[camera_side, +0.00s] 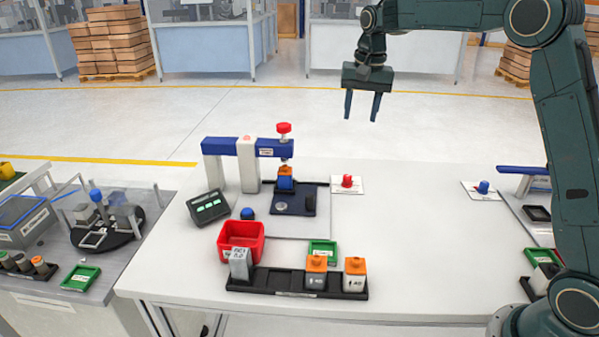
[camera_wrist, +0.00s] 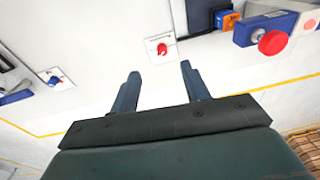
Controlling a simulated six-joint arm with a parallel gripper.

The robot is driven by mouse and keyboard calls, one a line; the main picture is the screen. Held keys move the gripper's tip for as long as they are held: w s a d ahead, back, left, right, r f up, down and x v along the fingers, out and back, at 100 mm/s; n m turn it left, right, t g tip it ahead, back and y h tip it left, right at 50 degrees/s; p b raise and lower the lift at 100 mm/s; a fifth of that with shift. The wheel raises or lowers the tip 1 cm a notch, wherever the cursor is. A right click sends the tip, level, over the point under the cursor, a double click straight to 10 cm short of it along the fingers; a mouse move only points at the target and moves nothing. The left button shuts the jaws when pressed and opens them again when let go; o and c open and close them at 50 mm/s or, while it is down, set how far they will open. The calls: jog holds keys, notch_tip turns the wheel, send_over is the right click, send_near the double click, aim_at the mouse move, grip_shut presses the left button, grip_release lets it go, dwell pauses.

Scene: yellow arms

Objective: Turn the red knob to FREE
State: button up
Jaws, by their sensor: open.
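The red knob (camera_side: 347,181) sits on a small white plate (camera_side: 357,190) on the white table, right of the blue press. In the wrist view the red knob (camera_wrist: 161,48) shows on its plate just beyond and between my fingertips. The lettering on the plate is too small to read, so I cannot tell the knob's setting. My gripper (camera_side: 362,119) is open and empty, high above the back of the table with its fingers pointing down. The wrist view also shows both fingers (camera_wrist: 160,67) spread apart. My gripper is well clear of the knob.
A blue press with a red top button (camera_side: 284,128) stands left of the knob. A blue knob (camera_side: 483,187) is on another plate to the right. A red bin (camera_side: 241,241), a green tray (camera_side: 323,251) and a black rack (camera_side: 270,283) are in front. The table's right middle is clear.

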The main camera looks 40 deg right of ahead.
aim_at(348, 176)
jog(key=w+d+f+m+g, duration=0.1)
jog(key=w+d+f+m, duration=0.1)
jog(key=w+d+f, duration=0.3)
notch_tip(348, 176, down, 4)
jog(key=shift+w+f+m, duration=0.1)
jog(key=shift+w+m, duration=0.3)
jog(key=shift+w, duration=0.3)
jog(key=shift+d, duration=0.1)
notch_tip(348, 176, down, 14)
jog(key=shift+r, duration=0.15)
jog(key=c, duration=1)
